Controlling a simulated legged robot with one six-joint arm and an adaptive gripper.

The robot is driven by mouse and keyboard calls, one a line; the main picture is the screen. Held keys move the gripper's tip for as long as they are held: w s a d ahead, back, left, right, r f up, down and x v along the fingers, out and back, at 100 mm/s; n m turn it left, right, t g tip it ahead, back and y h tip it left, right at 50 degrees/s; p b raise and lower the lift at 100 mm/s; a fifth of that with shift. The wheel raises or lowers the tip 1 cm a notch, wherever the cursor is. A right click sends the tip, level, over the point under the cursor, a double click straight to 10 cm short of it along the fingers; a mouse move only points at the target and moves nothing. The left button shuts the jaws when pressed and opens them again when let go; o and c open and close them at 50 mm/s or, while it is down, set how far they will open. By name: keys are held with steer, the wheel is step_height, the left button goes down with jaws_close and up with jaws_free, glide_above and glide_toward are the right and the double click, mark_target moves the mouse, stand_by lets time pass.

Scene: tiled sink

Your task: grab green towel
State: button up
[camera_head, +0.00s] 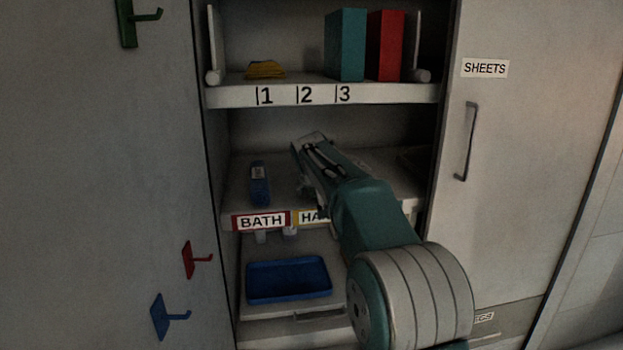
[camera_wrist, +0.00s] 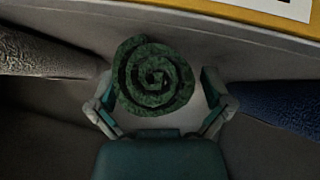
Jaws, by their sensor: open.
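The green towel (camera_wrist: 152,85) is rolled up, and its spiral end faces me in the wrist view. My gripper (camera_wrist: 158,75) is open, with one finger on each side of the towel. The towel lies between the fingers, and I cannot tell whether they touch it. In the head view my gripper (camera_head: 308,158) reaches into the middle shelf of the cupboard. The green towel cannot be made out there, where my arm covers part of the shelf.
A grey roll (camera_wrist: 45,55) lies left of my gripper and a blue roll (camera_wrist: 282,103) lies right. The shelf's yellow-edged label (camera_wrist: 265,12) is close above. The upper shelf (camera_head: 385,94) holds a teal box (camera_head: 345,45) and red box (camera_head: 385,46). A blue tray (camera_head: 288,279) sits below.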

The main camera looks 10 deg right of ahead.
steer(key=c, duration=1)
steer(key=shift+r, duration=0.3)
steer(key=r, duration=0.3)
steer(key=shift+s+r, duration=0.1)
steer(key=shift+s, duration=0.15)
steer(key=s+r, duration=0.3)
steer(key=s, duration=0.1)
steer(key=s+r, duration=0.3)
steer(key=s, duration=0.2)
steer(key=s+r, duration=0.3)
steer(key=s, duration=0.1)
steer(key=shift+s+d+r, duration=0.15)
steer(key=shift+s, duration=0.15)
